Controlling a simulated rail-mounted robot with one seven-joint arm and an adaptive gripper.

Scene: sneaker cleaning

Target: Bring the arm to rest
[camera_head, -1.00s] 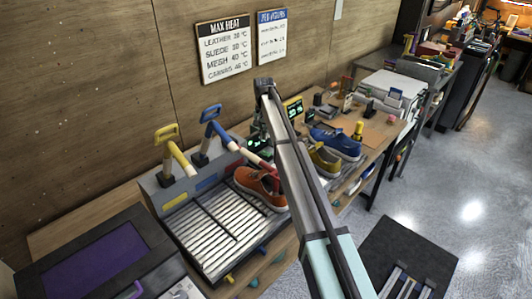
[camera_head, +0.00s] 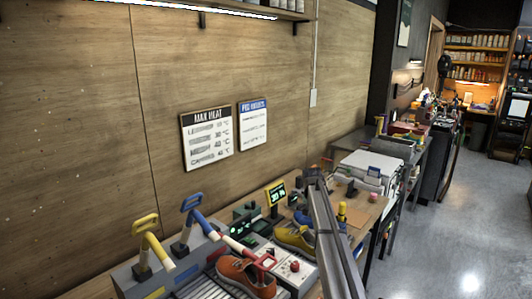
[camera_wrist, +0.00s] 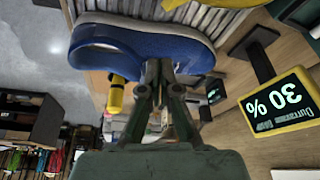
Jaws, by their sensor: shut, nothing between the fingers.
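My arm (camera_head: 338,250) reaches up over the bench from the lower right in the head view. My gripper itself cannot be made out there. In the wrist view my gripper (camera_wrist: 158,64) is shut and empty. The blue shoe (camera_wrist: 150,42) lies just beyond the fingertips in that picture, with no clear grip on it; I cannot tell the exact gap. In the head view the orange shoe (camera_head: 246,276) and the yellow shoe (camera_head: 294,238) stand on the bench, left of my arm. The blue shoe is partly hidden behind my arm there.
A yellow-framed display (camera_wrist: 276,103) reading 30 % stands near my gripper. Yellow (camera_head: 146,240) and blue (camera_head: 194,218) levers rise at the bench's left. A wooden wall (camera_head: 100,130) runs behind. Open floor (camera_head: 450,240) lies at the right.

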